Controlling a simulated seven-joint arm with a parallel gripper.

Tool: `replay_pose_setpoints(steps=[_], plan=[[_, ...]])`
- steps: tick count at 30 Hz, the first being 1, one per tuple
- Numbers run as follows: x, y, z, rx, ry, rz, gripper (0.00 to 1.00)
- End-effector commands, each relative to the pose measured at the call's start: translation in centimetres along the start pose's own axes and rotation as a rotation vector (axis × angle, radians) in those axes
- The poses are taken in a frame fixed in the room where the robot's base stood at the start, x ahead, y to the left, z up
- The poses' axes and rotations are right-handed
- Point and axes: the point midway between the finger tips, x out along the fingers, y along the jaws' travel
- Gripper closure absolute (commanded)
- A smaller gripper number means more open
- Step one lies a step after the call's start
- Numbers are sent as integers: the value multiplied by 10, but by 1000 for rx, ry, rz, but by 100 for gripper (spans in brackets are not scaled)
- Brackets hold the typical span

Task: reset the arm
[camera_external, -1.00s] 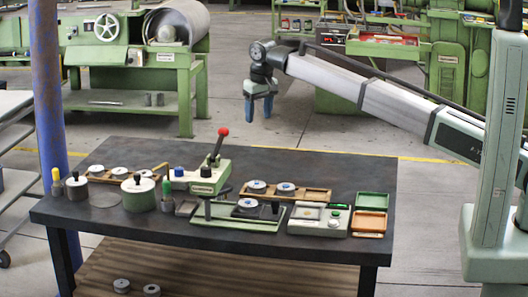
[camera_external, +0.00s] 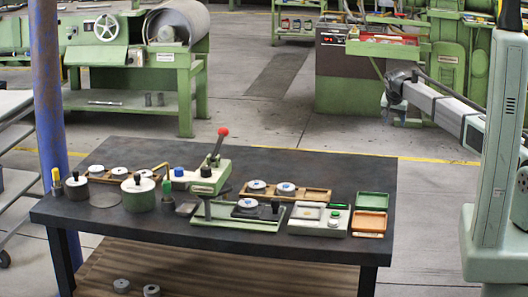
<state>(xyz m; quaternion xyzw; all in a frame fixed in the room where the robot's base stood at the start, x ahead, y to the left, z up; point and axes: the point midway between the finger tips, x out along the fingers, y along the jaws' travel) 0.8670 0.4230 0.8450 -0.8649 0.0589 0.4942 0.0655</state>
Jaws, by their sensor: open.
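My gripper (camera_external: 398,112) hangs in the air beyond the far right part of the table, pointing down. It is small in this view, its fingers blend into the dark background, and it looks empty. My arm reaches in from the right edge. The dark table (camera_external: 320,170) stands below and in front, and the gripper is clear of everything on it.
On the table are a press with a red-knobbed lever (camera_external: 222,132), green-white pots (camera_external: 138,194), wooden holders with discs (camera_external: 285,190), a scale-like device (camera_external: 320,219), and green (camera_external: 373,201) and orange (camera_external: 369,222) trays. A blue post (camera_external: 48,90) stands at left. Floor behind the table is open.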

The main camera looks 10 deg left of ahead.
Motion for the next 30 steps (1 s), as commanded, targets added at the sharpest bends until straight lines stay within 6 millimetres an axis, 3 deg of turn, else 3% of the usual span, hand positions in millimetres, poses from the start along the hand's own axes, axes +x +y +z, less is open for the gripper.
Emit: replay_pose_setpoints(steps=[1,6,8,11,15,18,24,30], plan=[[13,31,-12,46,18,16,42],[51,122,-42,179,77,60,42],[64,156,-46,218,91,78,42],[90,211,-36,262,91,111,42],[125,275,8,264,36,162,42],[146,308,51,238,-28,192,42],[174,360,144,165,-177,235,42],[187,406,239,91,-336,258,42]])
